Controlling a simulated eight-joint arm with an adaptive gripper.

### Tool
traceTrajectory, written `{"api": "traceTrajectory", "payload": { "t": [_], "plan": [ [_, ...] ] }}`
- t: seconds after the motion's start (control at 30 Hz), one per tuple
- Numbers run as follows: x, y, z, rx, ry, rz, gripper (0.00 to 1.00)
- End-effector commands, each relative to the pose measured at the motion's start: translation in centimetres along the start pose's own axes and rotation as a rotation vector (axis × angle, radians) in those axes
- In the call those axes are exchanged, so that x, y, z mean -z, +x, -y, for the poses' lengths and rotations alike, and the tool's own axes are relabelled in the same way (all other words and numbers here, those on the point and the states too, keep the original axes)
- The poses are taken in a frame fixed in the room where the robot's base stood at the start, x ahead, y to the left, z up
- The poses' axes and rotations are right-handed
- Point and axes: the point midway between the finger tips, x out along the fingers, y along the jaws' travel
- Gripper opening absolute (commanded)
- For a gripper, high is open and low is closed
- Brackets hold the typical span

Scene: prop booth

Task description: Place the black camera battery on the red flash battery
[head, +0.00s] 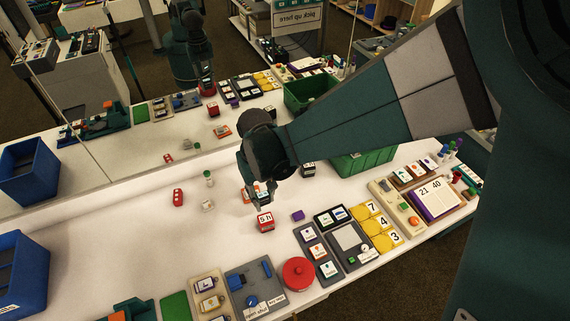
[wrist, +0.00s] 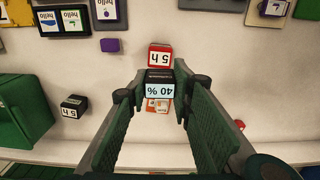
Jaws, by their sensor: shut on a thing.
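My gripper (head: 260,196) hangs over the white table, its fingers shut on a black block with a white "40 %" label, the black camera battery (wrist: 160,86), between the fingertips in the wrist view. In the head view the fingers mostly hide it. The red flash battery (head: 265,221), a red block labelled "5 h", stands on the table just in front of and below the fingertips. It also shows in the wrist view (wrist: 160,56), directly beyond the held block. Whether the two touch I cannot tell.
An orange-and-white item (head: 247,194) lies behind the fingers. Another black "5 h" block (wrist: 72,106) stands near the green bin (head: 362,163). A red die-like block (head: 178,197) stands left, a red round lid (head: 299,272) in front. A mirror behind the table repeats the scene.

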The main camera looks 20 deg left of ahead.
Motion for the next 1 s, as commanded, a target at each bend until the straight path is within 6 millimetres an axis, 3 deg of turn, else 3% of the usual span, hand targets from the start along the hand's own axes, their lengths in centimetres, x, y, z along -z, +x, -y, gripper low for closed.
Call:
{"api": "traceTrajectory", "payload": {
  "t": [0.27, 0.7, 1.0],
  "plan": [
    [0.0, 0.3, 0.0, 0.000, 0.000, 0.000, 0.11],
    [0.0, 4.9, 0.0, 0.000, 0.000, 0.000, 0.11],
    [0.1, 5.9, 0.0, 0.000, 0.000, 0.000, 0.11]
  ]
}}
